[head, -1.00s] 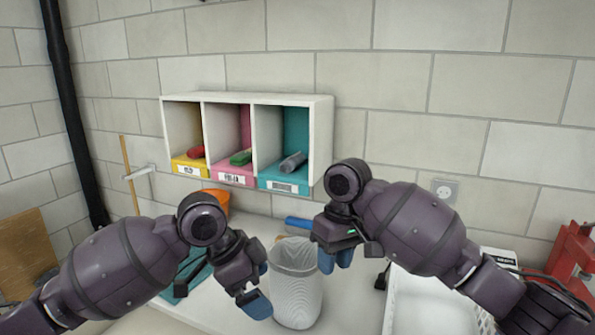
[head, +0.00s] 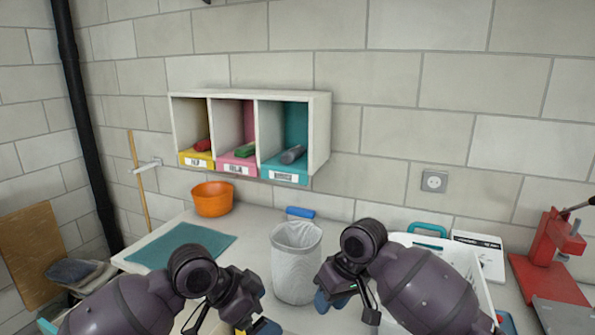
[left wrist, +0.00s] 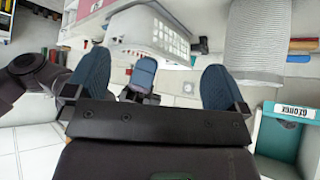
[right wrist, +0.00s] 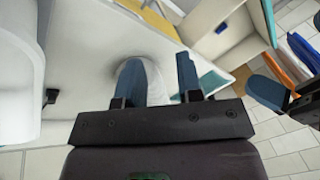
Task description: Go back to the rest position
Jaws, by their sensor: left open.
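My left gripper (head: 258,324) is low at the bottom edge of the head view, left of the waste bin. In the left wrist view it (left wrist: 154,78) has its blue fingers wide apart with nothing between them. My right gripper (head: 334,298) points down just right of the bin. In the right wrist view its fingers (right wrist: 163,78) are a smaller gap apart, with nothing held. The three-compartment shelf (head: 321,135) hangs on the wall, away from both grippers. It holds a red item (head: 203,145), a green item (head: 245,150) and a grey item (head: 292,155), each in its own compartment.
A ribbed waste bin (head: 296,265) stands between the grippers. An orange bowl (head: 212,200) and a teal mat (head: 180,246) are on the left of the table. A white crate (head: 478,287) is close behind my right arm. A red press (head: 555,250) stands far right.

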